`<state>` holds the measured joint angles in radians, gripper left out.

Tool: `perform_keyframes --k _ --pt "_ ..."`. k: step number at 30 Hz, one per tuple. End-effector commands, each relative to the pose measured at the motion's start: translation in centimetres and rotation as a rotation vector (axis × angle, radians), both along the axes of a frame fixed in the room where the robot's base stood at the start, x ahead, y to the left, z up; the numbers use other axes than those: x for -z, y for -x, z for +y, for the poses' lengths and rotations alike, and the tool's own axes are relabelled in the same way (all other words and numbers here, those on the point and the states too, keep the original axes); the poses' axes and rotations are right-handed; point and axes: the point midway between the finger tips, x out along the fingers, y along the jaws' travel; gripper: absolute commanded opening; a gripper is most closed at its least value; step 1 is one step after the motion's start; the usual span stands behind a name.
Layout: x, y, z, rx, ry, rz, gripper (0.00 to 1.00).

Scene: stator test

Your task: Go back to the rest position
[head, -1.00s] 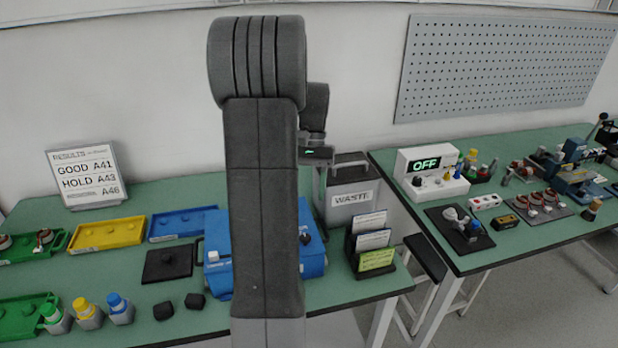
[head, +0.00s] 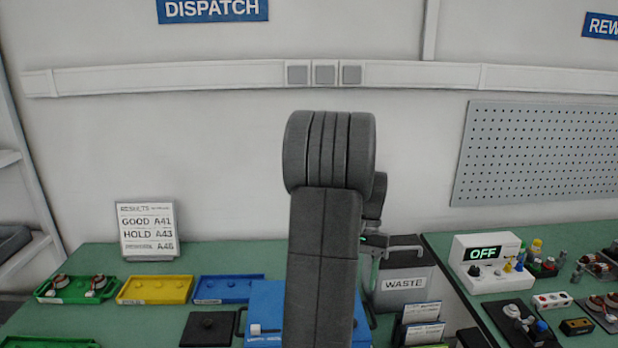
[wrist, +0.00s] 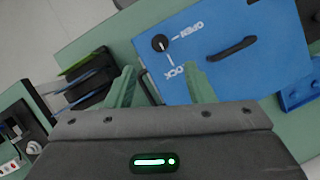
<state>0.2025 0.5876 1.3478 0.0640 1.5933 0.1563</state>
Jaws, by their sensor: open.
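My gripper (wrist: 158,88) shows in the wrist view with its two green-tinted fingers apart and nothing between them. It is above the bench, near the edge of a blue box (wrist: 235,55) with a black handle and a lock knob. In the head view my raised arm stands in the middle and hides part of the blue box (head: 265,305). The gripper end is mostly hidden behind the arm there, in front of the waste bin (head: 405,285).
Green, yellow (head: 155,290) and blue (head: 228,289) trays lie on the left bench by a results sign (head: 147,232). A card rack (head: 420,325) stands right of the arm. A tester reading OFF (head: 487,262) is on the right bench.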

Motion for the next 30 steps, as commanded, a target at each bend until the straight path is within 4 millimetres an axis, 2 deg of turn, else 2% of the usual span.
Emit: perform_keyframes --k 9,15,19,30 --pt "5.7 2.3 0.9 0.000 -0.001 0.005 0.48" --pt "8.1 3.2 1.3 -0.001 -0.001 0.002 0.48" --pt "8.9 3.5 1.4 -0.001 -0.001 0.002 0.48" --pt "8.9 3.4 1.4 -0.017 0.000 0.000 0.48"
